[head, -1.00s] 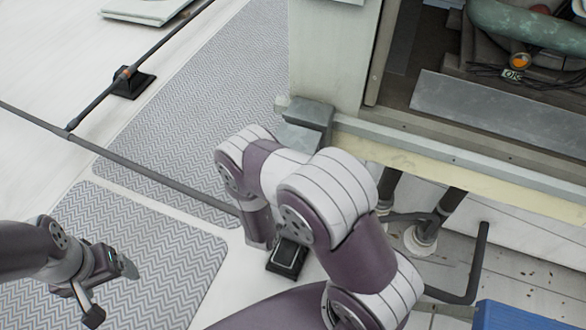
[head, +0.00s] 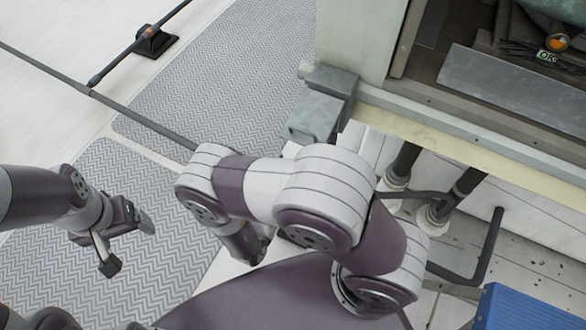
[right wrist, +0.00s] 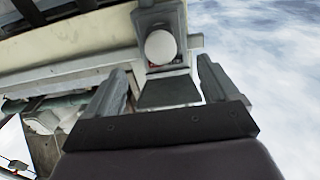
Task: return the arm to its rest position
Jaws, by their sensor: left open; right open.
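My right arm (head: 320,205) is bent across the middle of the head view, in front of the cooler cabinet. Its gripper is not clear there. In the right wrist view my right gripper (right wrist: 163,88) is open, with its two fingers apart and nothing held. A grey housing with a round white part (right wrist: 161,46) shows beyond and between the fingers; I cannot tell if they touch. My left gripper (head: 128,243) is open and empty at the left of the head view, above the grey patterned walkway mat (head: 165,265).
The cooler cabinet (head: 350,50) stands open at the upper right, with a grey box (head: 318,115) at its corner. A dark pipe (head: 50,70) crosses the mats at the left. Black pipes (head: 405,160) run under the cabinet. A blue box (head: 525,308) is at the lower right.

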